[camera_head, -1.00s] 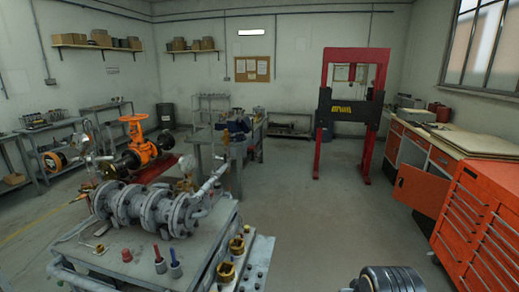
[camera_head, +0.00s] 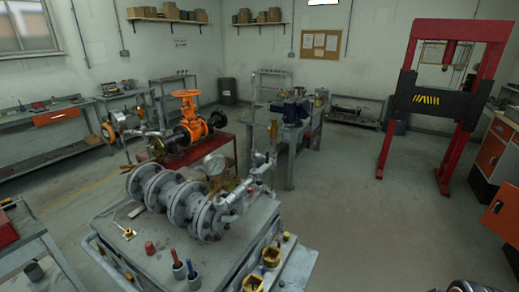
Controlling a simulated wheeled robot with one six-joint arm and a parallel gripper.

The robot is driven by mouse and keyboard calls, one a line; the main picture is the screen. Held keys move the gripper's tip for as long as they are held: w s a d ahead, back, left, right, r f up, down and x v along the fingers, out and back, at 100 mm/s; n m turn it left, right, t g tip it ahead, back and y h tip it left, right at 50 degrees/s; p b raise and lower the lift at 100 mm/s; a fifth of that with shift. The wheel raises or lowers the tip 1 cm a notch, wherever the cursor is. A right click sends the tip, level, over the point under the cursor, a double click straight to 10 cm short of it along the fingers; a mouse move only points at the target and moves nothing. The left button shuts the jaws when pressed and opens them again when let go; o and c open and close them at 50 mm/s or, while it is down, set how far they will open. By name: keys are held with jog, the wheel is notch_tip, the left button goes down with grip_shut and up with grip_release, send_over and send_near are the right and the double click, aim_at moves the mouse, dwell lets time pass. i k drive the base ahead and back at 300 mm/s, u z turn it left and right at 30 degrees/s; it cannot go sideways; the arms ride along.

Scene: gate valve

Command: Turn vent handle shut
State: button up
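A grey flanged pipe assembly (camera_head: 185,200) lies on a grey steel cart (camera_head: 160,262) at the lower left of the middle. A round pressure gauge (camera_head: 214,164) and a brass fitting (camera_head: 222,185) sit behind its flanges. A grey pipe branch (camera_head: 255,182) rises at its right end. I cannot tell which small part is the vent handle, or how it is turned. My gripper is not in view; only a dark rounded part, likely of my arm, shows at the bottom right edge.
The cart top holds a red cap (camera_head: 150,247), red- and blue-handled tools (camera_head: 179,265) and brass fittings (camera_head: 271,256). An orange valve (camera_head: 193,122) stands behind on a red stand. A red press (camera_head: 440,100) stands at the right. The floor (camera_head: 350,215) between is clear.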

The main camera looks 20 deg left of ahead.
aim_at(267, 157)
jog(key=u, duration=0.75)
jog(key=i, duration=0.85)
jog(key=u, duration=0.95)
